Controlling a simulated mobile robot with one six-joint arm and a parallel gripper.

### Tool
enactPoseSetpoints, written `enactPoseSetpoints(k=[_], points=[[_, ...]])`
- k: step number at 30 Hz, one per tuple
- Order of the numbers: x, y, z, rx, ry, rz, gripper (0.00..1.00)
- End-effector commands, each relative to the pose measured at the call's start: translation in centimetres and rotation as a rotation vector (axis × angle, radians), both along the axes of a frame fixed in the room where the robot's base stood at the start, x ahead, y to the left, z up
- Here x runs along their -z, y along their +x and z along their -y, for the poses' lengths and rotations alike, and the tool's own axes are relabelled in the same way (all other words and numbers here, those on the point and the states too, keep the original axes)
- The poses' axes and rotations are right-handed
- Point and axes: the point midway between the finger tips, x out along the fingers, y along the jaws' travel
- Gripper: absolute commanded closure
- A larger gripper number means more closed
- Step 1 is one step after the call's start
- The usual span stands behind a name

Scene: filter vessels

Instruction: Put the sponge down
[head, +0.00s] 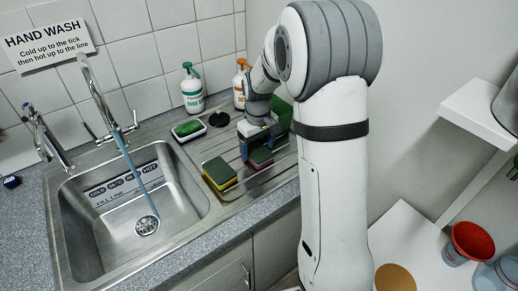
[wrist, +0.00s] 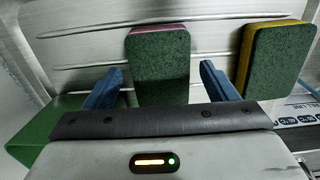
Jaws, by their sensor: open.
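A green-topped sponge with a pink underside (head: 261,158) rests on the ribbed metal drainer (head: 228,143). My gripper (head: 257,141) is just behind it, low over the drainer. In the wrist view this sponge (wrist: 160,62) sits between the spread blue fingers of my gripper (wrist: 160,84), with a gap on both sides. My gripper is open and holds nothing. A second sponge, green with a yellow underside (head: 219,172), lies to the left on the drainer; it also shows at the right of the wrist view (wrist: 275,60).
The sink (head: 115,215) is left of the drainer, with a stream running from its tap (head: 97,85). A dish with a green-topped pad (head: 189,130), a black plug (head: 219,119) and two pump bottles (head: 192,90) stand behind. A green object (head: 284,113) is partly hidden by my arm.

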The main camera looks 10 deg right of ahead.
Motion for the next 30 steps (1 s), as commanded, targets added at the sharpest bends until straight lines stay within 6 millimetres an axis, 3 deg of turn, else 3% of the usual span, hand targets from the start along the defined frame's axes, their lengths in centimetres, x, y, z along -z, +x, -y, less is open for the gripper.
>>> enactPoseSetpoints(k=[12, 20, 25, 30], points=[[-8.6, 0.1, 0.0, 0.001, 0.000, 0.004, 0.21], [-11.0, -0.5, 0.1, 0.008, 0.000, 0.006, 0.21], [-12.6, -4.2, 0.1, 0.066, 0.001, 0.045, 0.21], [-13.7, -10.7, 0.0, 0.164, 0.007, 0.106, 0.21]])
